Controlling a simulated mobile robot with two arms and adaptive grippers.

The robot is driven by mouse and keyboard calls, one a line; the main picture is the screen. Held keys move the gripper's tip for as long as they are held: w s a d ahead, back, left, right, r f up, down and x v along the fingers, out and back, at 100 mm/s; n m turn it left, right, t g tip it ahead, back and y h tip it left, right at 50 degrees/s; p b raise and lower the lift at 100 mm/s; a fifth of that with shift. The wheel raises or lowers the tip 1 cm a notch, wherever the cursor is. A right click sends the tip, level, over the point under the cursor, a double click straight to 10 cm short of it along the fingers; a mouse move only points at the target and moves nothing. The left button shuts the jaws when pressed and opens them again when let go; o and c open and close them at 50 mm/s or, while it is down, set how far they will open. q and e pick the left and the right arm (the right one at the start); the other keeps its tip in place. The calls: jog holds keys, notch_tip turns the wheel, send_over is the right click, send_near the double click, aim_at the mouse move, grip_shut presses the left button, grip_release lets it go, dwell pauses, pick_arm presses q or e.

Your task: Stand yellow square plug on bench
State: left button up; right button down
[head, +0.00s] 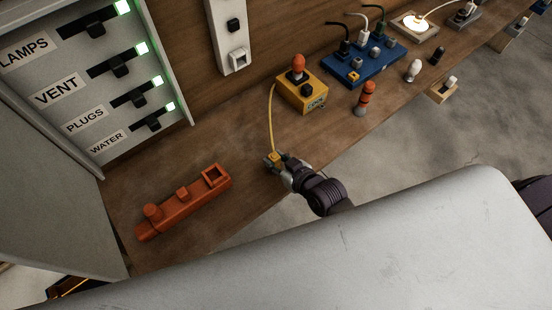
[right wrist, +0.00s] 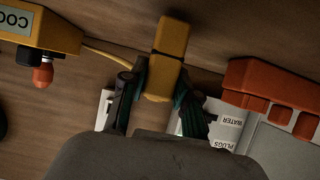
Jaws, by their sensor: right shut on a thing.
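The yellow square plug (head: 273,157) is at the middle of the bench (head: 232,135) in the head view, with a yellow cord running from it up to the yellow box (head: 302,95). My right gripper (head: 280,163) is shut on the plug. In the right wrist view the plug (right wrist: 170,50) sticks out between the two fingers of the gripper (right wrist: 160,88), with a dark band across it. Whether its lower end touches the bench cannot be told. My left gripper is not in view.
An orange block (head: 185,203) with a square socket lies left of the gripper. A panel (head: 120,85) with several lit switches stands at the left. Bare bench surrounds the plug.

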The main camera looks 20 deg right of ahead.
jog(key=shift+f+b, duration=0.3)
jog(key=shift+f, duration=0.15)
jog(key=c, duration=0.8)
grip_release()
jog(key=v, duration=1.2)
